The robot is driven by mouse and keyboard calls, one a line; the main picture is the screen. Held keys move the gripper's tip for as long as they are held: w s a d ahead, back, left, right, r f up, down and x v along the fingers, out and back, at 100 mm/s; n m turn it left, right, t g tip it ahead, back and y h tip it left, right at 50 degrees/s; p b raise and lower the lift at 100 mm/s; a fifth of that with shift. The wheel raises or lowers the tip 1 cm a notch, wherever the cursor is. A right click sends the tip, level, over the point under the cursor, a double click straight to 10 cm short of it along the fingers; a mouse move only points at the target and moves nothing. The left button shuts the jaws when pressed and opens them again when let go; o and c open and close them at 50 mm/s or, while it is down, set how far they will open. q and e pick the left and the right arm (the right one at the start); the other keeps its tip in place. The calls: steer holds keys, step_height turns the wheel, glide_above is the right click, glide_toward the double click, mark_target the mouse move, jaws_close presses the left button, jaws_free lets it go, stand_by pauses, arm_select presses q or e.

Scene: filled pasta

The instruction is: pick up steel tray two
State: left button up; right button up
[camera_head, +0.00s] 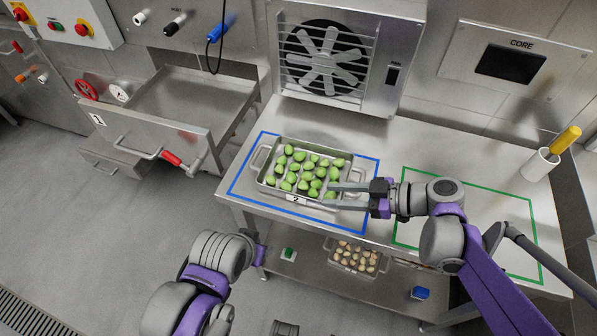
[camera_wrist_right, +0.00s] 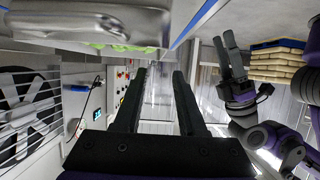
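Steel tray two (camera_head: 275,190), with a "2" label on its front wall, sits level on the counter inside the blue outline and holds many green filled pasta pieces. Its metal side also shows at the top left of the right wrist view (camera_wrist_right: 60,22). My left gripper (camera_wrist_right: 226,40) shows at the right of the right wrist view, fingers slightly apart and empty.
A fan unit (camera_head: 330,60) stands behind the tray. The green outline (camera_head: 520,205) at right is empty apart from my arm above it. A white holder (camera_head: 540,164) with a yellow stick stands at far right. A second tray (camera_head: 352,266) sits on the lower shelf.

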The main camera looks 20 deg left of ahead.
steer(key=x, duration=1)
steer(key=shift+s+a, duration=0.15)
steer(key=shift+s, duration=0.05)
steer(key=shift+c, duration=0.3)
jaws_close()
steer(key=shift+r, duration=0.1)
stand_by(0.8)
